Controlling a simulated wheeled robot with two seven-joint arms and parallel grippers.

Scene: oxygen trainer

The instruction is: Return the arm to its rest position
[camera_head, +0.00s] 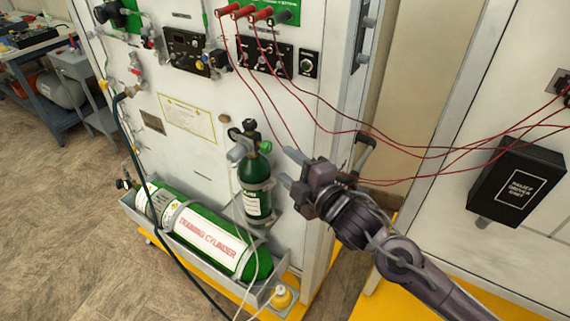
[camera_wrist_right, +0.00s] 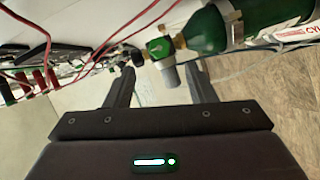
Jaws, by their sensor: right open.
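My right gripper (camera_head: 287,168) reaches in from the lower right in the head view. Its two fingers are apart and nothing shows between them. It is just right of the small upright green cylinder (camera_head: 256,185), whose valve and grey regulator are at the top. In the right wrist view my right gripper (camera_wrist_right: 160,85) has its fingers spread, with the small cylinder (camera_wrist_right: 205,32) and its valve beyond the fingertips. Whether a fingertip touches the valve is hard to tell. My left gripper does not show.
A large green training cylinder (camera_head: 212,238) lies in a grey tray at the panel's foot. Red cables (camera_head: 330,122) hang from the white panel (camera_head: 190,80) across to the right, close above my gripper. A black box (camera_head: 517,184) is on the right wall. Open floor (camera_head: 60,200) lies left.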

